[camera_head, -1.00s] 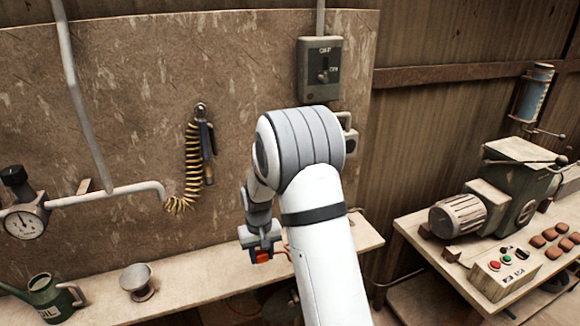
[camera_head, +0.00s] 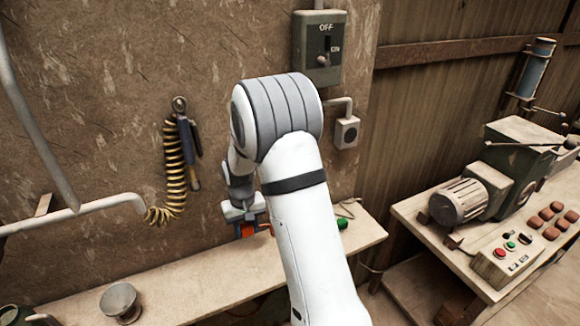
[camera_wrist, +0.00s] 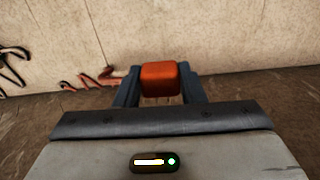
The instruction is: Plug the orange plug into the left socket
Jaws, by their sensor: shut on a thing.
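The orange plug (camera_head: 246,230) is held in my gripper (camera_head: 243,214), above the bench and left of my arm. In the wrist view the plug (camera_wrist: 160,78) sits between the two dark fingers of my gripper (camera_wrist: 158,92), which are shut on it. One grey wall socket (camera_head: 346,132) with a dark round face shows right of my arm, below the switch box. No second socket shows; my arm hides the wall to the left of this one.
A switch box (camera_head: 319,50) marked OFF and ON hangs above. A metal funnel or cup (camera_head: 121,302) stands at left. A coiled yellow hose (camera_head: 174,175) hangs on the wall. The press table (camera_head: 425,215) is at right.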

